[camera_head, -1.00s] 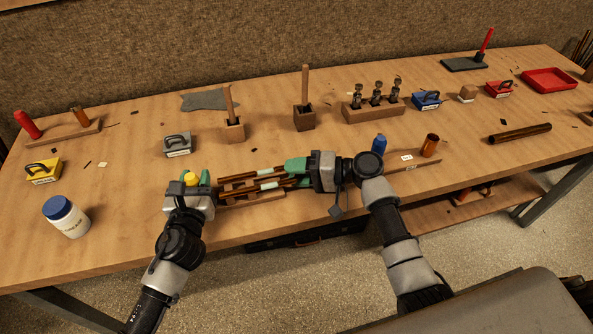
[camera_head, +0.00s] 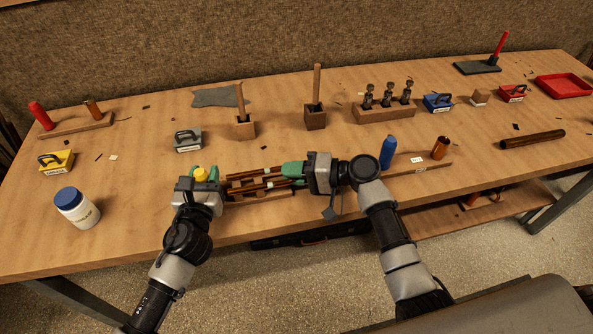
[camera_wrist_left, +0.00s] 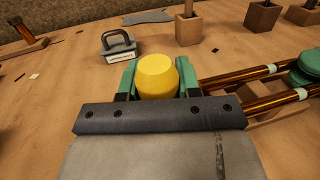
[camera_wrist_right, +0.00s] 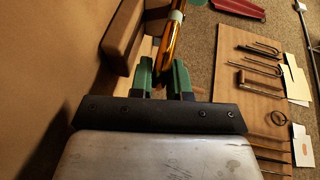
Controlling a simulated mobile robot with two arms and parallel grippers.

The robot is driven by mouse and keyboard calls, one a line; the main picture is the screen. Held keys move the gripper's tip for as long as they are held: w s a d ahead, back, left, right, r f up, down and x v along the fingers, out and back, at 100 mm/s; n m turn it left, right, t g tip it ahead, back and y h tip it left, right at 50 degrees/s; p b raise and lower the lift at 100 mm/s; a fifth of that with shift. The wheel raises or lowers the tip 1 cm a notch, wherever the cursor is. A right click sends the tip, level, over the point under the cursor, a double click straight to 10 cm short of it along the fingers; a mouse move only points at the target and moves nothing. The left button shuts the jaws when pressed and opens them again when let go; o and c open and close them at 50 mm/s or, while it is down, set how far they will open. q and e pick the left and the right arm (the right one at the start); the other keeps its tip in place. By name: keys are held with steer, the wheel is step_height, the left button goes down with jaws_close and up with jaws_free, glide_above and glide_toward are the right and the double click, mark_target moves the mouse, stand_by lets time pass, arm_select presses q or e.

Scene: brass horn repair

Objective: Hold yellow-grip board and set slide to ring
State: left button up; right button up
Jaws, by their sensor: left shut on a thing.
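The board's yellow grip (camera_wrist_left: 157,75) is between my left gripper's (camera_wrist_left: 158,80) green fingers, which are shut on it; it also shows in the head view (camera_head: 201,174). The board (camera_head: 262,195) lies near the bench's front edge. The slide's two brass tubes (camera_wrist_left: 235,90) run right from the grip, with pale bands (camera_wrist_left: 277,68) on them. My right gripper (camera_head: 295,173) is at the slide's right end. In its wrist view a tube (camera_wrist_right: 168,40) runs down to the gap between its fingers (camera_wrist_right: 164,78); whether they pinch it is unclear. I cannot pick out the ring mark.
A white jar with a blue lid (camera_head: 77,207) stands left of my left arm. A grey-handled block (camera_head: 188,140) and wooden holders (camera_head: 245,128) stand behind. A blue bottle (camera_head: 388,152) stands close to my right wrist. The bench front edge is close below the board.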

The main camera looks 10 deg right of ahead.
steer(key=o, duration=0.4)
steer(key=shift+f, duration=0.15)
steer(key=shift+d, duration=0.1)
steer(key=v, duration=1.2)
